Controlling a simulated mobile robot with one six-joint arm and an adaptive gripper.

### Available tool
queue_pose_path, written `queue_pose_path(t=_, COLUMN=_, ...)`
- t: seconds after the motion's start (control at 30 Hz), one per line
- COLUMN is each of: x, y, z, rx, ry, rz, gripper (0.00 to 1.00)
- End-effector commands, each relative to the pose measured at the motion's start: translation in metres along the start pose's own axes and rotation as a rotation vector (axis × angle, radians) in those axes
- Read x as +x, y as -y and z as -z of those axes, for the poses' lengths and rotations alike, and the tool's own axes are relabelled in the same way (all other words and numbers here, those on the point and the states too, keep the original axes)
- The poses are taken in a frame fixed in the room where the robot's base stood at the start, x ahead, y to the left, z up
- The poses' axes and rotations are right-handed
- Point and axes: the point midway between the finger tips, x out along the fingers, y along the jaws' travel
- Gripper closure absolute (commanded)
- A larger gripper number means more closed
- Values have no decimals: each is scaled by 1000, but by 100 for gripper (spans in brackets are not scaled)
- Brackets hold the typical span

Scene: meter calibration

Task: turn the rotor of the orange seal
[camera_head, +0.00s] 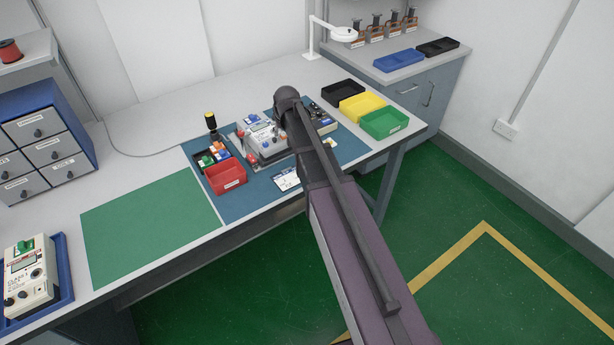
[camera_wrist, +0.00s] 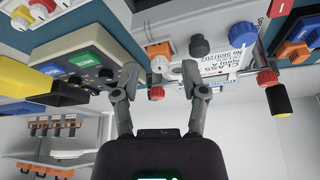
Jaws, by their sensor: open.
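My gripper (camera_wrist: 160,78) is open in the wrist view, its two fingers apart and nothing between the tips. A small orange seal (camera_wrist: 157,49) with a white part sits at the edge of the white meter (camera_wrist: 225,50), just beyond the gap between the fingertips. A round white piece beside it may be its rotor; I cannot tell how it is turned. I see no clear contact between fingers and seal. In the head view the meter (camera_head: 266,143) stands on the blue mat, and my arm hides the gripper and the seal.
A red terminal (camera_wrist: 269,80) and a yellow-black handle (camera_wrist: 278,98) are at right. In the head view a red bin (camera_head: 227,178) stands left of the meter; the green mat (camera_head: 150,225) is bare.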

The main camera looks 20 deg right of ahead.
Motion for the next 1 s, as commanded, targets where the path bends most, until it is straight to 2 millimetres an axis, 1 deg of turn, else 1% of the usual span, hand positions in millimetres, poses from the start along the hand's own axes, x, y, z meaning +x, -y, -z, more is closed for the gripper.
queue_pose_path(t=1.0, x=1, y=-4, z=2, rx=-530, ry=0, rz=220, gripper=44)
